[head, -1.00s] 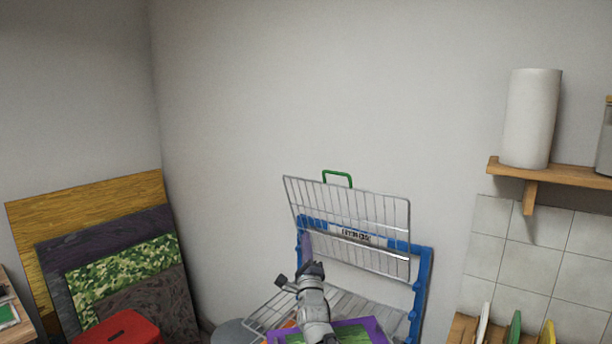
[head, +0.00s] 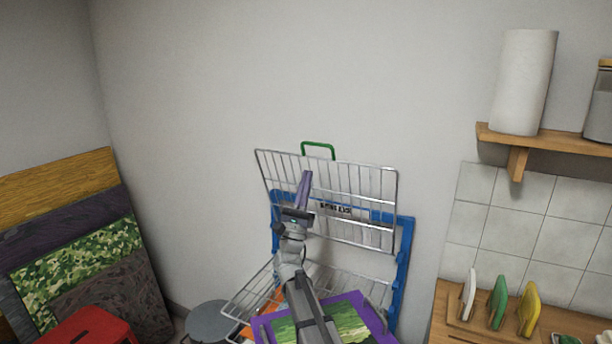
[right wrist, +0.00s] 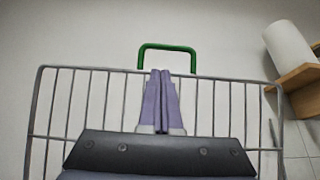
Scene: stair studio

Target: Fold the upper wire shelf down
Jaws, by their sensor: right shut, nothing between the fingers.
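The upper wire shelf (head: 355,185) stands folded up, nearly upright, on the blue rack frame (head: 403,262) against the wall. A green handle (head: 318,145) rises from its top edge. My right gripper (head: 306,176) is shut and empty, in front of the shelf's wires and below the handle. In the right wrist view its purple fingers (right wrist: 160,72) point up, with tips near the shelf's top bar and just under the green handle (right wrist: 166,47). I cannot tell whether they touch the wires. My left gripper is not in view.
A lower wire shelf (head: 345,283) extends outward, with a purple-framed picture (head: 262,326) in front of it. A grey round-topped thing (head: 210,322) and a red box (head: 88,330) stand left. A wooden wall shelf (head: 560,147) holds a paper roll (head: 523,82) at right.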

